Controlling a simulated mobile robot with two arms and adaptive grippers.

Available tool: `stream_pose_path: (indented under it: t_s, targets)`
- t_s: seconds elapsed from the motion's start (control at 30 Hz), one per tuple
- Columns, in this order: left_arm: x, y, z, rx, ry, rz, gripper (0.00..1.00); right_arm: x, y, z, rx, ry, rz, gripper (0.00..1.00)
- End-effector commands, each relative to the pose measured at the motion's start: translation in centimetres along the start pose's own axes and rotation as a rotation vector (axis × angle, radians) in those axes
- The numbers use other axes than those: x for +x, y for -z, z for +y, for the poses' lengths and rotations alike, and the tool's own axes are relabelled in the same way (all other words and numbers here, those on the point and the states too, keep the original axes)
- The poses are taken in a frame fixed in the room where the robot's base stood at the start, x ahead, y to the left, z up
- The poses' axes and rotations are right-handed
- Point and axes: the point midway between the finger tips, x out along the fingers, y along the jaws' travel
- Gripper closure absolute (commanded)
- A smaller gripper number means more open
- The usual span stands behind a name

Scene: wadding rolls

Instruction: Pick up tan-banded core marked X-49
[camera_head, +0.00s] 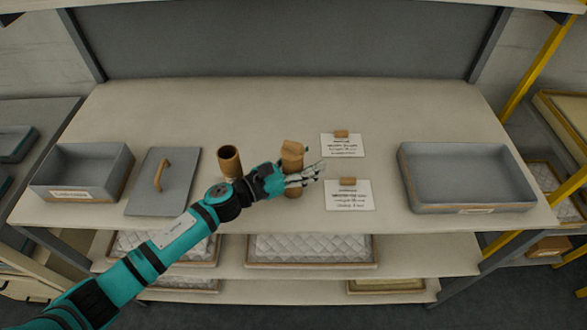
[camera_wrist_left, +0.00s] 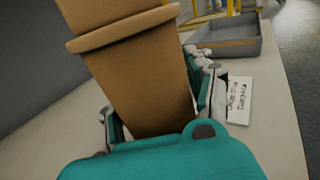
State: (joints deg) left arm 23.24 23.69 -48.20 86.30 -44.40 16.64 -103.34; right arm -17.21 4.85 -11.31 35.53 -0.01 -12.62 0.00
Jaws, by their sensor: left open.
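A tan cylindrical core (camera_head: 292,158) stands on the shelf top near its middle, with its lower part partly hidden by my left gripper. In the left wrist view the core (camera_wrist_left: 137,75) looks large, with a raised band around it near its upper end. My left gripper (camera_head: 303,177) is open and its fingers lie around or beside the core; the wrist view shows parts of the fingers on both sides of it. I cannot tell whether they touch it. A second brown core (camera_head: 229,162), hollow and upright, stands to the left. No X-49 mark is readable. My right gripper is not in view.
A grey box with a label (camera_head: 83,194) and a grey lid with a handle (camera_head: 143,205) are at left. A grey tray (camera_head: 470,208) is at right. Two written cards (camera_head: 343,152) (camera_head: 350,203) lie right of the core. The back of the shelf top is clear.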

Motion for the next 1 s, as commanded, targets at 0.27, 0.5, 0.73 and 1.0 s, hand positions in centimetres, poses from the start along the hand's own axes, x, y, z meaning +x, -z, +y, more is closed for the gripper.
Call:
stream_pose_path:
  t_s: [0.27, 0.5, 0.73, 1.0]
  targets:
    - [0.15, 0.03, 0.03, 0.000, 0.000, 0.000, 0.49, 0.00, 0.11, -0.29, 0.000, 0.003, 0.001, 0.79]
    - [0.14, 0.03, 0.03, 0.000, 0.000, 0.000, 0.80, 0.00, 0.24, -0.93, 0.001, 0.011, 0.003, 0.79]
    - [0.12, 0.04, 0.03, 0.000, -0.001, 0.000, 1.00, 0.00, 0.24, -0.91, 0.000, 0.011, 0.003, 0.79]
    - [0.12, 0.04, 0.04, 0.000, -0.001, 0.001, 1.00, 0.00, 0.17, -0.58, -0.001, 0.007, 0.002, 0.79]
